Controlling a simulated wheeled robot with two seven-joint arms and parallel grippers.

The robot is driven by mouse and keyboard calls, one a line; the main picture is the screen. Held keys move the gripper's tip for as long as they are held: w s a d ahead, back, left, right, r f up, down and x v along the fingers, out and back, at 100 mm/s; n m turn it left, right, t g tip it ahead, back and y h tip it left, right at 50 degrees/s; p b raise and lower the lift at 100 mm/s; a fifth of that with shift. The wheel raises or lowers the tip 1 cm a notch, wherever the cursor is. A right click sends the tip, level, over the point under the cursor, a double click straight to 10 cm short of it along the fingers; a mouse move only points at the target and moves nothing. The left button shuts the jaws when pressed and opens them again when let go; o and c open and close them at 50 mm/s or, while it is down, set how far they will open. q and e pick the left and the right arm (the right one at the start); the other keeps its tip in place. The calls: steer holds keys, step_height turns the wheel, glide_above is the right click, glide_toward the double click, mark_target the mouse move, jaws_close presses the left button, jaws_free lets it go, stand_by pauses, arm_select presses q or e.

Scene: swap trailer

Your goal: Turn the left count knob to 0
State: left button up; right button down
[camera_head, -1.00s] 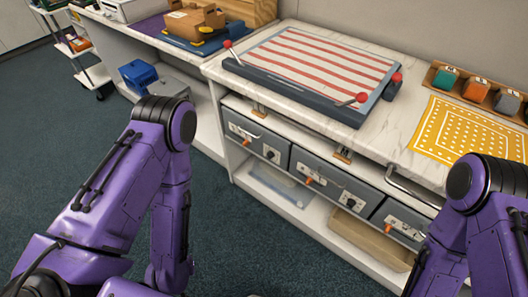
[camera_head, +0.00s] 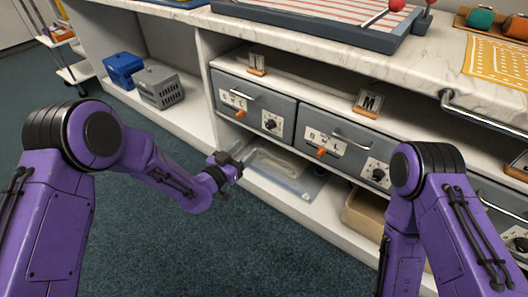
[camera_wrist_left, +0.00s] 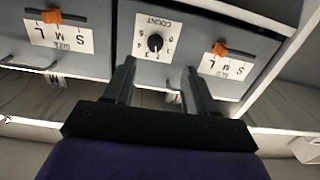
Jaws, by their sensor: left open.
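The left count knob (camera_head: 271,124) is a small black dial on a white plate on the grey left drawer (camera_head: 252,104). In the left wrist view the knob (camera_wrist_left: 155,43) shows upside down under the word COUNT, with digits around it. Which digit it points to is too small to tell. My left gripper (camera_head: 233,159) is open and empty, below and left of the knob in the head view. In the left wrist view its fingers (camera_wrist_left: 158,68) are apart on either side of the line to the knob, not touching it. My right gripper is not in view.
An orange slider (camera_head: 240,113) is on the same drawer, left of the knob. The middle drawer (camera_head: 345,138) has its own orange slider and knob. A clear tray (camera_head: 285,170) and a tan tray (camera_head: 362,212) lie on the shelf below. A metal rail (camera_head: 480,118) runs along the counter's front.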

mark_target(268, 127)
arm_select(q)
steer(key=shift+m+h, duration=0.3)
steer(key=shift+h, duration=0.1)
steer(key=x, duration=0.3)
steer(key=b+x, duration=0.1)
steer(key=x, duration=0.3)
steer(key=b+x, duration=0.1)
steer(key=x, duration=0.2)
steer(key=shift+w+d+r, duration=0.1)
steer(key=shift+d+r, duration=0.1)
steer(key=shift+r, duration=0.1)
steer(key=shift+w+d, duration=0.3)
steer(key=shift+w, duration=0.05)
steer(key=shift+r, duration=0.1)
jaws_close()
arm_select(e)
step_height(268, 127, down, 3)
